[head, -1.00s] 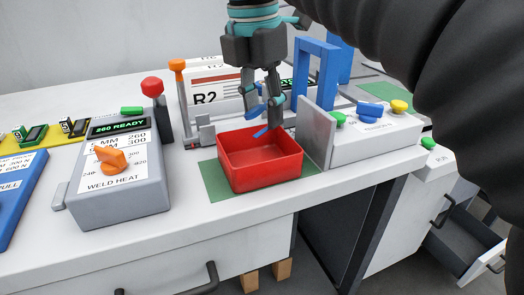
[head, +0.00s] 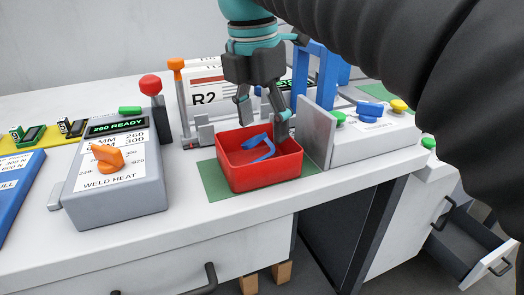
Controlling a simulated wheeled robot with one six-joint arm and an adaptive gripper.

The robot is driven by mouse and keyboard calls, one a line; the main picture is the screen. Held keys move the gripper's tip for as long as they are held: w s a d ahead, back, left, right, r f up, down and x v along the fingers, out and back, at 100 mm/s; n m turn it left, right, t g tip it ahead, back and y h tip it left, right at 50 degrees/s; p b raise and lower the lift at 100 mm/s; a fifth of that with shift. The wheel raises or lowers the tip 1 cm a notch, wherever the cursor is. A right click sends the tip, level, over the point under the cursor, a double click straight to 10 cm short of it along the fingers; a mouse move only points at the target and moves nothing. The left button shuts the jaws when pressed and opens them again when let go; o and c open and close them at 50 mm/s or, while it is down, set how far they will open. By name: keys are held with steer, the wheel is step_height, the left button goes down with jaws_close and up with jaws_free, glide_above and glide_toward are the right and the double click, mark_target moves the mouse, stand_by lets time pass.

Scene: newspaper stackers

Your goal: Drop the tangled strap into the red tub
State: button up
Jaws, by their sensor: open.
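The red tub (head: 262,179) stands on a green mat on the white worktop. The tangled strap is a bent blue piece (head: 259,150) lying inside the tub, with a part of it rising near the back wall. My gripper (head: 265,119) is above the tub, pointing down, with its fingers spread open. Its right fingertip is near the tub's back rim. The strap appears to be apart from the fingers.
A grey weld heat box (head: 115,190) with an orange knob stands left of the tub. A grey upright plate (head: 317,135) and a button box (head: 372,140) stand close on the right. A blue frame (head: 327,75) rises behind. The worktop's front edge is clear.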

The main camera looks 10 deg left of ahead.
step_height(320, 180, up, 8)
steer(key=shift+s+a+f, duration=0.25)
steer(key=shift+s+a, duration=0.05)
steer(key=shift+s, duration=0.05)
stand_by(0.4)
